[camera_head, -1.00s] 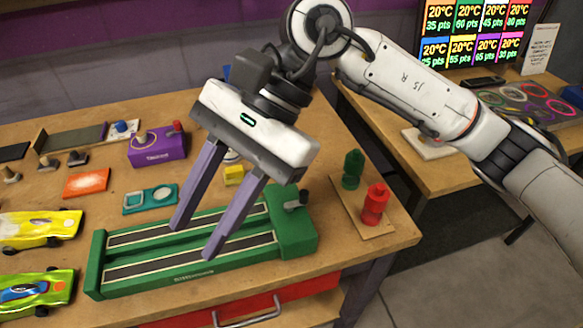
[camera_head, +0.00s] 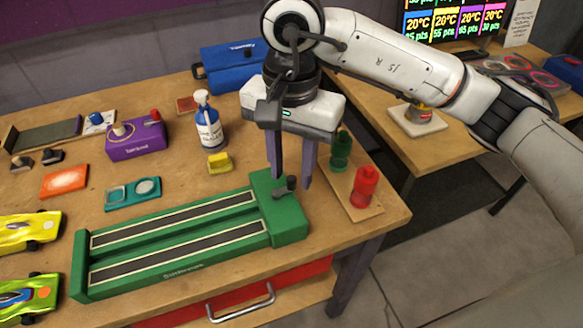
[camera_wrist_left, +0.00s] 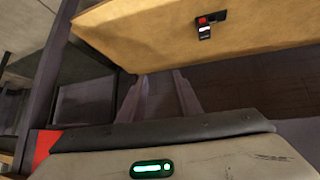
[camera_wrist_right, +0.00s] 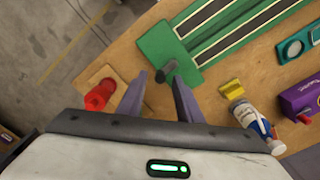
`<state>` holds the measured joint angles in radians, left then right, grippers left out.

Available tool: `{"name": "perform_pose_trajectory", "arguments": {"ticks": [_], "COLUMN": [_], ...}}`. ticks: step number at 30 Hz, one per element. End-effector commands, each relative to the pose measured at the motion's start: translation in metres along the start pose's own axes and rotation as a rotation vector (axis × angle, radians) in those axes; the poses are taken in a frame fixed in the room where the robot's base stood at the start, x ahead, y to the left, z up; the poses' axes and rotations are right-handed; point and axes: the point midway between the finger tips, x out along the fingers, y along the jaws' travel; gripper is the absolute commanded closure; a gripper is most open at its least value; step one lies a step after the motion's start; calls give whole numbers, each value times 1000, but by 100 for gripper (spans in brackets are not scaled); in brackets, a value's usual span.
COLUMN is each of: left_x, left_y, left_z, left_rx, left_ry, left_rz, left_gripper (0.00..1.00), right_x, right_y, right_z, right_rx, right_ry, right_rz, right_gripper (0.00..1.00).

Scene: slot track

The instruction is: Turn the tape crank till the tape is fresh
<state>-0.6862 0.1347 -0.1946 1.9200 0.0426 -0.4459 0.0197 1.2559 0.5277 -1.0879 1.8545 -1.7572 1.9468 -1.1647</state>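A long green track block (camera_head: 180,242) with two dark tape strips lies on the workbench in the head view. Its thick right end carries a short dark grey crank (camera_head: 285,187), which also shows in the right wrist view (camera_wrist_right: 166,71). My right gripper (camera_head: 291,180) points down, open, with its fingertips over this end. In the right wrist view the crank shows between and just beyond the fingertips (camera_wrist_right: 161,80); contact cannot be told. My left gripper (camera_wrist_left: 160,76) is open and empty in its wrist view, and out of the head view.
Red (camera_head: 364,186) and green (camera_head: 341,152) bottles stand on a small board right of the track. Behind it are a yellow block (camera_head: 220,162), a spray bottle (camera_head: 208,122) and a purple box (camera_head: 136,140). Cars (camera_head: 28,232) lie at the left. A wooden panel (camera_wrist_left: 250,45) is near my left gripper.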

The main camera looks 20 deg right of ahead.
Motion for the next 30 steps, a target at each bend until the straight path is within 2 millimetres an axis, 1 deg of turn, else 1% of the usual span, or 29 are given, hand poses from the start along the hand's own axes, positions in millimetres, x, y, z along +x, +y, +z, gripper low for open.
{"name": "perform_pose_trajectory", "arguments": {"ticks": [1,4,12,18,25,30], "left_x": [0,-1,0,0,1,4], "left_y": [0,0,0,-1,-1,-1], "left_z": [-1,-1,-1,0,0,4], "left_rx": [0,-1,-1,-1,-1,0], "left_ry": [1,1,2,2,1,-1], "left_rz": [0,0,-1,-1,-2,-2], "left_gripper": [69,69,69,69,69,69], "right_x": [4,9,10,10,10,12], "right_y": [0,0,0,0,0,1], "right_z": [0,0,0,0,0,2], "right_rx": [0,-1,-1,-1,8,53], "right_ry": [-1,-1,0,-1,-1,0], "right_rz": [1,0,-1,-1,-1,-2], "right_gripper": [68,68,68,100,100,100]}}
